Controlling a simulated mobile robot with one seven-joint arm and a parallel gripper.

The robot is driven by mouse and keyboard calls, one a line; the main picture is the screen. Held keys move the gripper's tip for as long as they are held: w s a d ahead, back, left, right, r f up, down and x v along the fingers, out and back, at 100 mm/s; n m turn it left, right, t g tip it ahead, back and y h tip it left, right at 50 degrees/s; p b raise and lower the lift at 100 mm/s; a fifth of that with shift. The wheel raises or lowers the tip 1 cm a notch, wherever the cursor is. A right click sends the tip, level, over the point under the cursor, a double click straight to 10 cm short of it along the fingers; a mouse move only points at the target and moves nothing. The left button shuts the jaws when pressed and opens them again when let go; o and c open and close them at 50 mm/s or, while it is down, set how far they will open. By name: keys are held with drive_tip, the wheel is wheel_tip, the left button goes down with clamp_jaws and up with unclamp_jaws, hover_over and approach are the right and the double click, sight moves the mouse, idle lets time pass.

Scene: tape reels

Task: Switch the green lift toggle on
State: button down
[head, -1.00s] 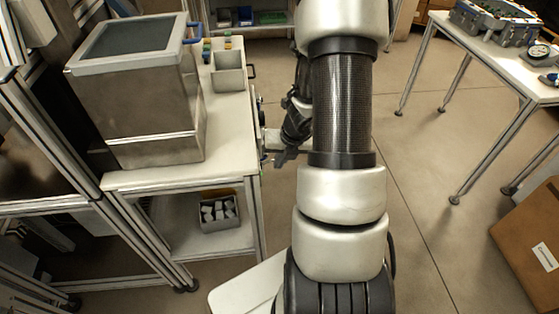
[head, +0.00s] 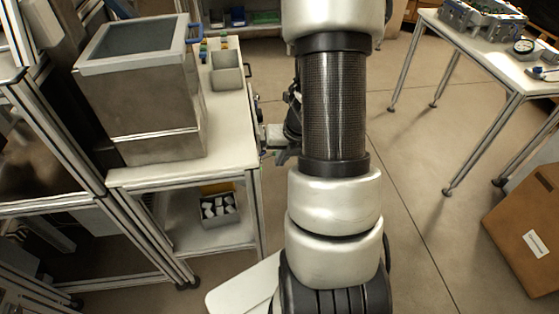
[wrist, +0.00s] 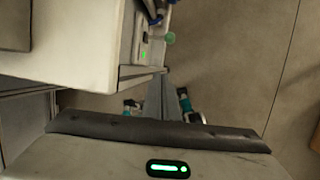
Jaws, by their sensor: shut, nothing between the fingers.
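A green round knob (wrist: 170,38), which looks like the green lift toggle, sticks out from the bench's side in the wrist view. A small lit green patch (wrist: 144,55) is on the panel beside it. Whether the toggle is on or off cannot be told. My gripper (wrist: 167,82) is shut and empty, its fingers apart from the knob in the picture and just below it. In the head view my gripper (head: 281,157) is beside the bench's right edge, partly hidden by my arm. The toggle is not clear there.
The white bench (head: 232,135) carries a metal box (head: 155,110) and a small grey bin (head: 227,78). A bin of white parts (head: 219,211) is on its lower shelf. A second table (head: 480,55) and a cardboard box (head: 530,240) stand right. The floor between is clear.

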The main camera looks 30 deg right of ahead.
drive_tip(key=v, duration=0.3)
drive_tip(key=shift+w+a+p, duration=0.1)
drive_tip(key=shift+a+p, duration=0.2)
drive_tip(key=shift+p, duration=0.1)
